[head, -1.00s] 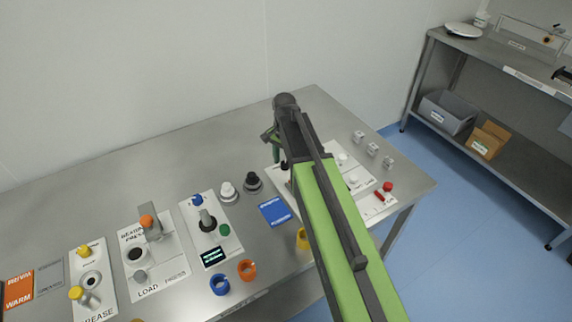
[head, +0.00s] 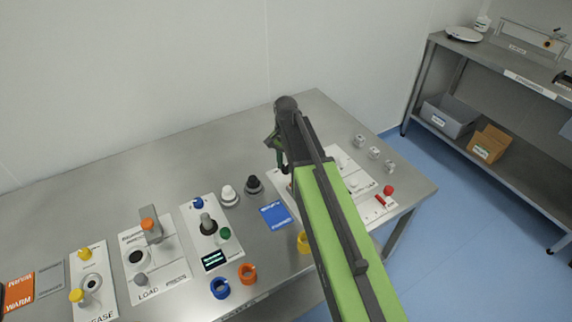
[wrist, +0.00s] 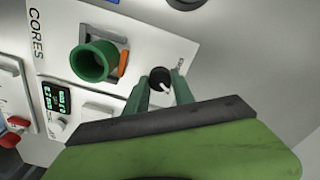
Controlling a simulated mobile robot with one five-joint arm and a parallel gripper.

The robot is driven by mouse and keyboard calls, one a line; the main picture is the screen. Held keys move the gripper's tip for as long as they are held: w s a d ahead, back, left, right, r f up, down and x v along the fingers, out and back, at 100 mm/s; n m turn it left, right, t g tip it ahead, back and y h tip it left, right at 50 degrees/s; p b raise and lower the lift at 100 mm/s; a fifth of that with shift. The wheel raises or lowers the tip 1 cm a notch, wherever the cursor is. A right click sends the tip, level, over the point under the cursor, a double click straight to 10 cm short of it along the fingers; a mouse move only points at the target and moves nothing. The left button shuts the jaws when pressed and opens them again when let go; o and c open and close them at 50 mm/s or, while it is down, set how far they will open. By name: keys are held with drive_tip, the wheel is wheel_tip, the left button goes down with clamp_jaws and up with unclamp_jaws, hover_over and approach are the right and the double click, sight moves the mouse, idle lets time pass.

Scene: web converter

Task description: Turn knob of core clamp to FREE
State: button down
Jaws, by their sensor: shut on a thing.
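The black knob (wrist: 160,84) with a white pointer mark is on the white panel (wrist: 140,30) marked CORES in the wrist view. Its pointer faces the lower right of that picture. My gripper (wrist: 160,88) has its green fingers on either side of the knob and is shut on it. A label beside the knob is partly hidden and too small to read. In the head view my gripper (head: 278,150) is over the panel at the right of the table, and my arm hides the knob.
In the wrist view, a green cylinder (wrist: 90,62) with an orange piece (wrist: 122,64) stands near the knob, beside a small lit display (wrist: 57,100). In the head view, a blue card (head: 275,216) lies left of my arm, and a red button (head: 389,190) is to its right.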

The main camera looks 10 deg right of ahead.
drive_tip(key=n, duration=1)
drive_tip(key=shift+n, duration=2.2)
drive_tip(key=c, duration=1.1)
unclamp_jaws()
drive_tip(key=shift+o, duration=0.2)
